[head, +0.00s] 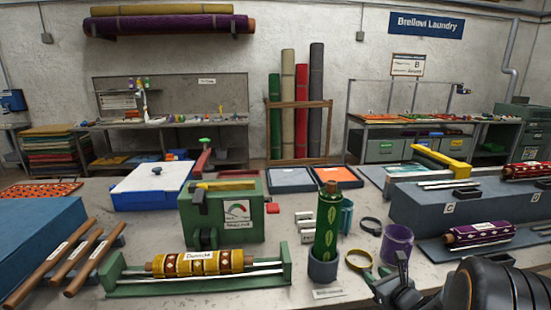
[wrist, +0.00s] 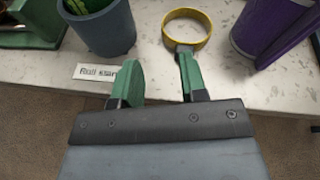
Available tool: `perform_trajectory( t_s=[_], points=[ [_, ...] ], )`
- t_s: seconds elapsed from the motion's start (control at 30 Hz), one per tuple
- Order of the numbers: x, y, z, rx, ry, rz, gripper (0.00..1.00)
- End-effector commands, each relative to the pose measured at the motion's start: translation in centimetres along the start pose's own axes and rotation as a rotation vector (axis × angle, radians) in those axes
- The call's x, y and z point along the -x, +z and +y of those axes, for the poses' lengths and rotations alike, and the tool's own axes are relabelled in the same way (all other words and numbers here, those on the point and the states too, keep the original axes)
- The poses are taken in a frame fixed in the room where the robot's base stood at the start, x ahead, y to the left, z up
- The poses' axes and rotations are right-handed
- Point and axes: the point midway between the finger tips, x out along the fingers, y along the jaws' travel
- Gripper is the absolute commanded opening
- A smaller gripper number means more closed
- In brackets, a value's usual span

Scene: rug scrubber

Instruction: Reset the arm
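My gripper (wrist: 158,78) is open and empty in the wrist view, its two green fingers apart near the front edge of the bench. In the head view, my dark arm fills the lower right corner, with the gripper (head: 398,284) at the bench front, right of the blue-grey cup (head: 323,270). A green leaf-patterned roll (head: 328,225) stands upright in that cup. The cup also shows at the upper left of the wrist view (wrist: 108,38). A yellow ring (wrist: 205,41) lies just beyond the right finger. A small white label (wrist: 90,72) lies beside the left finger.
A purple cup (head: 397,244) stands right of the yellow ring. A green stand (head: 150,289) holds a yellow patterned roll (head: 200,263). A green gauge box (head: 222,222) stands behind it. A blue-grey block (head: 420,205) is at right. Brown rods (head: 75,262) lie at left.

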Motion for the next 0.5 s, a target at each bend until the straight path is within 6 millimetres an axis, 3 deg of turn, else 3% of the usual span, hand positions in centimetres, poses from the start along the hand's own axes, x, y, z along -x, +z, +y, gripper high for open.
perform_trajectory(
  t_s=[0.27,0.5],
  points=[
    [1.0,-0.9,4.1,0.263,0.224,0.064,0.39],
    [4.0,-0.9,10.2,0.721,0.579,0.103,0.39]
  ],
)
